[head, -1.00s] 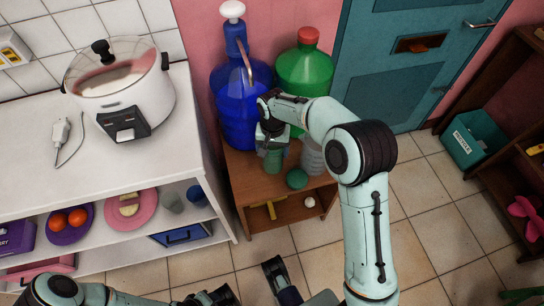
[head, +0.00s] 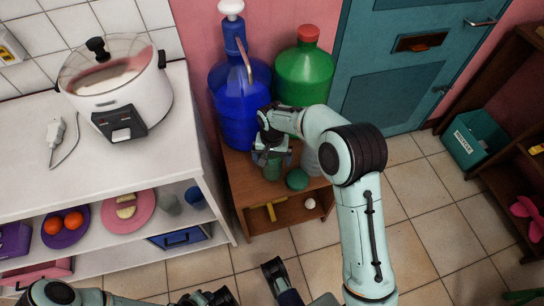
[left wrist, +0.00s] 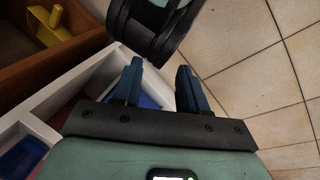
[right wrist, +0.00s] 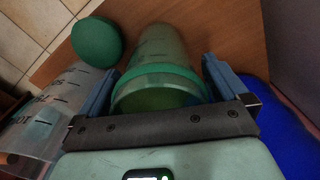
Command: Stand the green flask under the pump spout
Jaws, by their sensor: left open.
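The green flask (head: 272,170) stands on the small brown cabinet, in front of the blue pump bottle (head: 238,110). The pump spout (head: 247,68) curves down on the bottle's near side, above and behind the flask. My right gripper (head: 272,155) is at the flask. In the right wrist view the flask (right wrist: 160,85) is between its two fingers, with its green rim towards me; whether both fingers press on it is unclear. My left gripper (left wrist: 158,80) is open and empty, low near the white counter, away from the flask.
A green ball-like object (head: 297,179) and a clear graduated vessel (head: 311,160) stand close to the flask. A green jug (head: 304,75) with a red cap is behind. The white counter (head: 160,150) is on the left. Tiled floor (head: 420,205) is free on the right.

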